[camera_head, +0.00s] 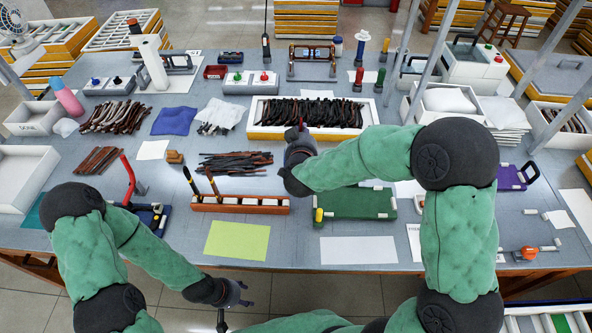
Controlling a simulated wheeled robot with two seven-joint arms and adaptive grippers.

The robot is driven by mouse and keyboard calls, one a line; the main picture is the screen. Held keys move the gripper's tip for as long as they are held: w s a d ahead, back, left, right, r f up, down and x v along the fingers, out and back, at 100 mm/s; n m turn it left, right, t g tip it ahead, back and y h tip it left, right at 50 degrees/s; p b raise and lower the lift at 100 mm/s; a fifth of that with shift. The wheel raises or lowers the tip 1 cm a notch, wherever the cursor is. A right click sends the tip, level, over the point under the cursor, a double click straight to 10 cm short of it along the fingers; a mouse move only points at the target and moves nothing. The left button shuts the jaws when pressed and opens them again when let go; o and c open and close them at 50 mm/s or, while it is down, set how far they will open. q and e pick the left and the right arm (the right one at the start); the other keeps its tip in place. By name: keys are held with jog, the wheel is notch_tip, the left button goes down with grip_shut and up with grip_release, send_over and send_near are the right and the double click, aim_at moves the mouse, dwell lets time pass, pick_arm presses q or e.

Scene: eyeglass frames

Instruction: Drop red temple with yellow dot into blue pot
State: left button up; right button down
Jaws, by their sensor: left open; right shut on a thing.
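My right gripper (299,138) is over the front edge of a white tray filled with dark temples (312,112). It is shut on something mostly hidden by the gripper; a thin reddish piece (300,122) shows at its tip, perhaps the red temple. No yellow dot can be made out. My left gripper (232,306) is open and empty, in front of the table's front edge.
An orange slotted rack (240,204) holds upright dark tools. A green tray (355,203) lies to its right. Piles of temples (236,162) and cloths (176,121) cover the left and middle. A post (398,50) rises right of the cylinders.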

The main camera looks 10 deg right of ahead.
jog(key=shift+f+b, duration=2.2)
jog(key=shift+f, duration=0.3)
jog(key=c, duration=1.2)
grip_release()
jog(key=v, duration=1.2)
